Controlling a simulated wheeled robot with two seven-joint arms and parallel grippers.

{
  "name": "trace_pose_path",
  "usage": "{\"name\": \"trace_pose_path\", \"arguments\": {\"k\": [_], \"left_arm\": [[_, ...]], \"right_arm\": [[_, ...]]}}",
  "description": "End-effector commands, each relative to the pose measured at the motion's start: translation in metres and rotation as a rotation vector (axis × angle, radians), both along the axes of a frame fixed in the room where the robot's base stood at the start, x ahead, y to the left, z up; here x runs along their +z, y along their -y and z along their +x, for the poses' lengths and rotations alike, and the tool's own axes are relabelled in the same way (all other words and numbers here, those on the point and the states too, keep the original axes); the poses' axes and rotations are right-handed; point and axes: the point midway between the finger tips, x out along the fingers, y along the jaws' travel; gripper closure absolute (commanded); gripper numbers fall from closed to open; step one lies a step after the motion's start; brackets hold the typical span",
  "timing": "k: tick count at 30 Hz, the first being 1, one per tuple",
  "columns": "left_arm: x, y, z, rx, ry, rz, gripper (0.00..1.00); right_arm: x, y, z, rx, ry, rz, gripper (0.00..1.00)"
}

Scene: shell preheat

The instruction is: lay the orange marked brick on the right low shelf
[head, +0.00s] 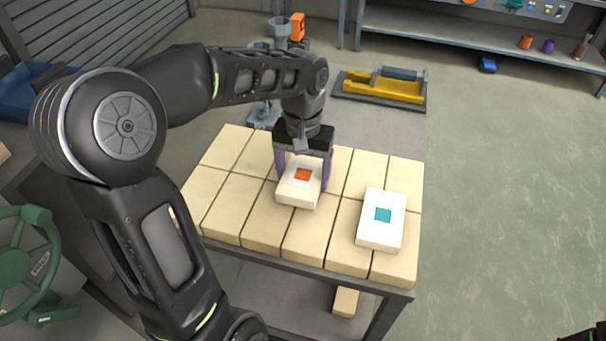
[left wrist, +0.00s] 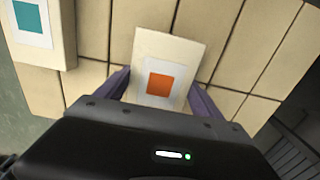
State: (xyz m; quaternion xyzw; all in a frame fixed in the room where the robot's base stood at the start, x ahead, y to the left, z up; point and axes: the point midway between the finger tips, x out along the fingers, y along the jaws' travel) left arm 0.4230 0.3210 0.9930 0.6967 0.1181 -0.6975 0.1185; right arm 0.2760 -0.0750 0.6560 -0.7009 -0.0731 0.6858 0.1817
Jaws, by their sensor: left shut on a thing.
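The orange marked brick (head: 300,186) is a pale block with an orange square on its top. It is at the middle of the tiled table in the head view, and in the left wrist view the brick (left wrist: 163,60) sits between the fingers. My left gripper (head: 304,178) points down and is shut on the brick, with its purple fingers on either side. Whether the brick touches the table top is hard to tell. The right low shelf cannot be made out for certain. My right gripper is not clearly in view.
A teal marked brick (head: 381,222) lies to the right on the tiled table (head: 232,195); it also shows in the left wrist view (left wrist: 42,35). A small plain block (head: 345,302) lies under the table. A yellow tool (head: 385,86) sits behind. Open floor (head: 500,190) lies to the right.

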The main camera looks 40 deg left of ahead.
Motion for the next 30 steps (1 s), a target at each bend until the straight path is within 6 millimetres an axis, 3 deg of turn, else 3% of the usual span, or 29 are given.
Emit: {"name": "trace_pose_path", "arguments": {"k": [3, 14, 15, 23, 30], "left_arm": [[-0.0094, -0.0002, -0.0001, 0.0, 0.001, 0.0, 0.8], [-0.014, -0.0001, 0.0004, 0.0, 0.002, 0.001, 0.8], [-0.0137, -0.0002, 0.0001, 0.0, 0.002, 0.001, 0.21], [-0.0131, -0.0001, 0.0, 0.0, 0.001, 0.0, 0.01], [-0.0123, -0.0001, 0.0, 0.0, 0.001, 0.0, 0.01]], "right_arm": [[0.0015, 0.0001, -0.0002, 0.0, 0.0, -0.001, 0.64], [-0.0023, 0.0, 0.0001, 0.0, 0.0, 0.0, 0.64], [-0.0017, 0.0, 0.0001, 0.0, 0.0, 0.0, 0.64], [-0.001, -0.0001, 0.0001, 0.0, 0.0, 0.0, 0.64], [-0.0004, 0.0, 0.0001, 0.0, 0.0, 0.0, 0.64]]}}
